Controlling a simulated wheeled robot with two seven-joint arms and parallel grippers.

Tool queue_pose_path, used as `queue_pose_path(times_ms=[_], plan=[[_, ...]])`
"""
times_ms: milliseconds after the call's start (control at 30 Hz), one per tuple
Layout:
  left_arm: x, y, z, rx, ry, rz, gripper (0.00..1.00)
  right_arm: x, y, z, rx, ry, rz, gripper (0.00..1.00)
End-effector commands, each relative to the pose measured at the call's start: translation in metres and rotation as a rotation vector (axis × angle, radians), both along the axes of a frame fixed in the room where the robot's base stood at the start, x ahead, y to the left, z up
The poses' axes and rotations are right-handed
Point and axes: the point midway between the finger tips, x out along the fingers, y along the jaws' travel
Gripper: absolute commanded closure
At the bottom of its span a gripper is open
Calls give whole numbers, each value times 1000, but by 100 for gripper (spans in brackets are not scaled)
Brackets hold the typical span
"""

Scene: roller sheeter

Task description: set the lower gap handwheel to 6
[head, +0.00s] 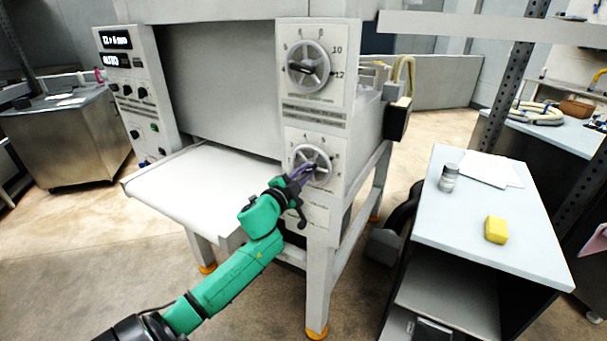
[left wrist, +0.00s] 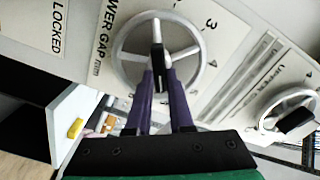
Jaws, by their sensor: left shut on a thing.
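The lower gap handwheel (head: 318,155) is a grey spoked wheel on the lower white dial plate of the machine's front post. It also shows in the left wrist view (left wrist: 186,22), beside the printed words "LOWER GAP" and the numbers 3 and 4. A black grip bar (left wrist: 157,38) crosses its hub. My left gripper (head: 305,172) is at this wheel, its purple fingers (left wrist: 160,75) shut on the black bar. The fingers hide part of the wheel, and I cannot read its setting.
The upper handwheel (head: 308,66) sits above on its own plate. A white sheeter bed (head: 205,185) juts out left of the post. A side table (head: 470,230) at right bears a yellow block (head: 496,230) and a small jar (head: 448,178).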

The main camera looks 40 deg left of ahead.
Motion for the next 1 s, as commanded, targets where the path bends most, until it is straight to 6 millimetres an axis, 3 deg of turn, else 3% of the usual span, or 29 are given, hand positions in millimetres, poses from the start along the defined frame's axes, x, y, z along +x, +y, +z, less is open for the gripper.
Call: queue_pose_path(times_ms=[400, 433, 500, 833, 1000], plan=[[0, 0, 0, 6, 1, 0, 100, 0, 0, 0, -1, 0, 0, 50], [0, 0, 0, 6, 1, 0, 69, 0, 0, 0, -1, 0, 0, 50], [0, 0, 0, 6, 1, 0, 50, 0, -1, 0, -1, 0, 0, 50], [-2, 0, -1, 5, 1, 0, 50, 0, -2, -1, -2, 0, 0, 50], [-21, -4, -3, 6, 3, -1, 50, 0, -2, -6, -2, 0, 1, 50]])
